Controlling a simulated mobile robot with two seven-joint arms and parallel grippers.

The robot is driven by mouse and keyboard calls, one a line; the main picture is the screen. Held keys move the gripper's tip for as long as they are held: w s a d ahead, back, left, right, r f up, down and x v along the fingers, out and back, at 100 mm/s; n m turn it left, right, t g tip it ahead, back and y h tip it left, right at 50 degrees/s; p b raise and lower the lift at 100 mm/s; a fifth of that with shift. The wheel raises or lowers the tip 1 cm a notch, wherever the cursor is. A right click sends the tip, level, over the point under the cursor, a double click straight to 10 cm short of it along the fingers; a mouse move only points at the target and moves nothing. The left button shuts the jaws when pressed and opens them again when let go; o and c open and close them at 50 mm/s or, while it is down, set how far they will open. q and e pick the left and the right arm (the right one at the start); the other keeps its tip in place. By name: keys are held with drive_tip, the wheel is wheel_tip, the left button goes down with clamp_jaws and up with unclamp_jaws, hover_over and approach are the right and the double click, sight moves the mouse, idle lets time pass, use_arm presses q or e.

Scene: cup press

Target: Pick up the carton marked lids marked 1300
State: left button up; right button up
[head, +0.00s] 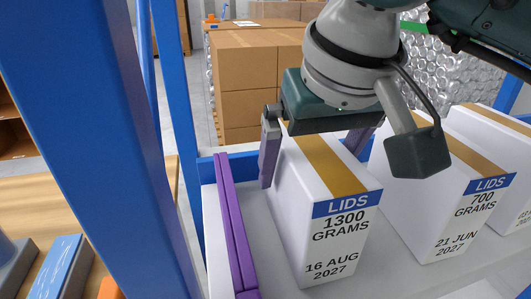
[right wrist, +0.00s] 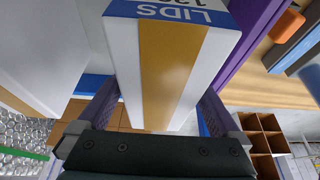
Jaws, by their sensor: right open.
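The carton marked LIDS 1300 GRAMS (head: 340,236) stands upright on a white shelf (head: 407,283) in the head view. It is white with a tan tape strip and a blue label band. My right gripper (head: 315,152) comes down over its rear part, with one purple-grey finger on each side. In the right wrist view the carton (right wrist: 122,45) lies between the two open fingers (right wrist: 160,108); visible gaps show that they do not clamp it. My left gripper does not show.
A carton marked LIDS 700 GRAMS (head: 448,219) stands close on the right, with another white carton (head: 515,205) beyond. A purple divider (head: 234,225) runs along the left. A blue post (head: 100,120) rises at left. Stacked brown boxes (head: 245,85) stand behind.

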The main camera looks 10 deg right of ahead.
drive_tip(key=shift+f+b, duration=0.25)
drive_tip(key=shift+b, duration=0.1)
idle(0.4)
clamp_jaws()
drive_tip(key=shift+r, duration=0.15)
idle(0.7)
